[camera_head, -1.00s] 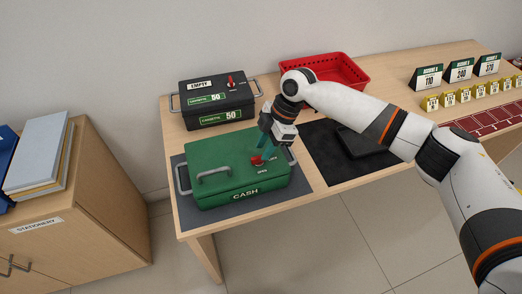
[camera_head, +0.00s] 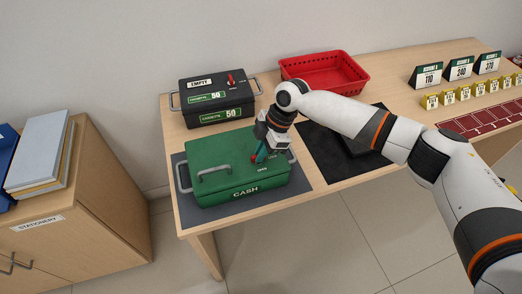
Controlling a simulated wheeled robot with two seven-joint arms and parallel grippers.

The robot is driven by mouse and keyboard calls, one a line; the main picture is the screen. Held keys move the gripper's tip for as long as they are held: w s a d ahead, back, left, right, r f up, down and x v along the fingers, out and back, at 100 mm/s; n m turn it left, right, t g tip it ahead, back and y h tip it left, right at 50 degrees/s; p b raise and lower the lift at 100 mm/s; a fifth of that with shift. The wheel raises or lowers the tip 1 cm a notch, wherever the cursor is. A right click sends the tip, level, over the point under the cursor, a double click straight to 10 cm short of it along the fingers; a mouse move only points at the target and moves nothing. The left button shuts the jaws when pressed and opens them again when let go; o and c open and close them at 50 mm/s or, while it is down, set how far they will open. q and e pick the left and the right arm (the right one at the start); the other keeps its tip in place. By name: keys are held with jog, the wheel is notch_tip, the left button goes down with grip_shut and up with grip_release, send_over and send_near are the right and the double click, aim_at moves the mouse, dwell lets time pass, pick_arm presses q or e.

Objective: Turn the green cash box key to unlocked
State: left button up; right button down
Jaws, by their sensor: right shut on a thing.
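The green cash box (camera_head: 225,180) sits on a dark mat at the front left of the counter, with a grey handle on its lid and the word CASH on its front. Its red key (camera_head: 254,158) stands on the right part of the lid, partly hidden by my right gripper. My right gripper (camera_head: 260,156) points down at the lid and is shut on the red key. Small white marks lie beside the key; I cannot read which position it points to. My left gripper is not in view.
A black EMPTY cassette box (camera_head: 217,105) with its own red key stands behind the cash box. A red basket (camera_head: 325,72) is at the back. A black mat (camera_head: 325,158) with a dark object lies to the right. Number cards (camera_head: 458,70) stand far right.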

jog(key=shift+s+r+m+t+p, duration=0.1)
jog(key=shift+r+m+t+p, duration=0.2)
jog(key=shift+m+p, duration=0.65)
jog(key=m+t+p, duration=0.1)
jog(key=m+p, duration=0.2)
jog(key=p, duration=0.1)
jog(key=m+t+p, duration=0.1)
jog(key=m+p, duration=0.3)
jog(key=p, duration=0.1)
jog(key=m+t+h+p, duration=0.1)
jog(key=m+t+p, duration=0.1)
jog(key=m+p, duration=0.2)
jog(key=shift+s+a, duration=0.2)
jog(key=shift+s, duration=0.1)
jog(key=shift+m+t+h+p, duration=0.4)
jog(key=shift+m+h+p, duration=0.1)
jog(key=shift+m+p, duration=0.7)
jog(key=shift+a+f+m+h+p, duration=0.15)
jog(key=shift+m+h+p, duration=0.4)
jog(key=shift+m, duration=0.8)
jog(key=c, duration=1.5)
grip_release()
jog(key=shift+f, duration=0.1)
jog(key=b+v, duration=0.1)
jog(key=v, duration=1.1)
jog(key=shift+s, duration=0.15)
